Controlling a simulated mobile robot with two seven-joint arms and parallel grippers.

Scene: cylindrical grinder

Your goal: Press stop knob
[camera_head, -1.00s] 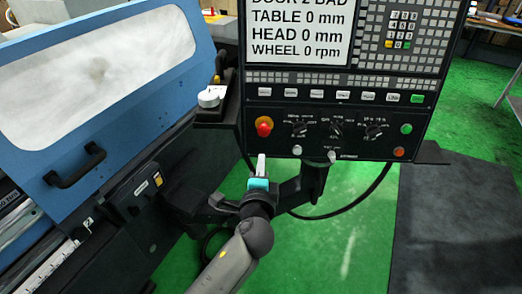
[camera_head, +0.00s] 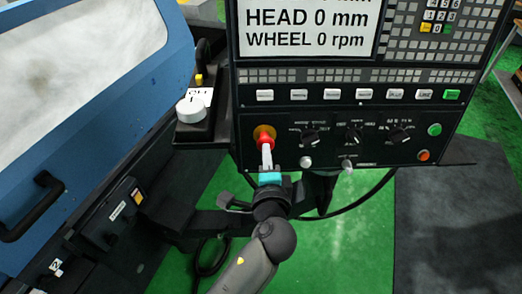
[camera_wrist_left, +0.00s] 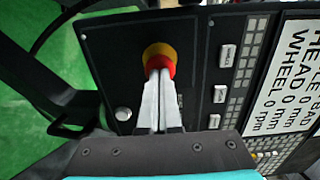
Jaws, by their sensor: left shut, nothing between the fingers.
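The stop knob (camera_head: 264,134) is a red mushroom button on a yellow base at the lower left of the black control panel. It also shows in the left wrist view (camera_wrist_left: 159,58), straight ahead of the fingertips. My left gripper (camera_head: 267,150) is shut and empty, with its fingertips at the knob's lower front face. In the left wrist view the shut fingers (camera_wrist_left: 160,78) overlap the lower part of the red cap. They look in contact or very close; I cannot tell which. My right gripper is not in view.
The control panel (camera_head: 290,172) carries a screen (camera_head: 310,25), a row of white buttons, dark dials (camera_head: 354,134), and green (camera_head: 435,130) and orange (camera_head: 424,156) buttons. A blue machine door with a black handle (camera_head: 35,207) stands at left. Green floor lies below.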

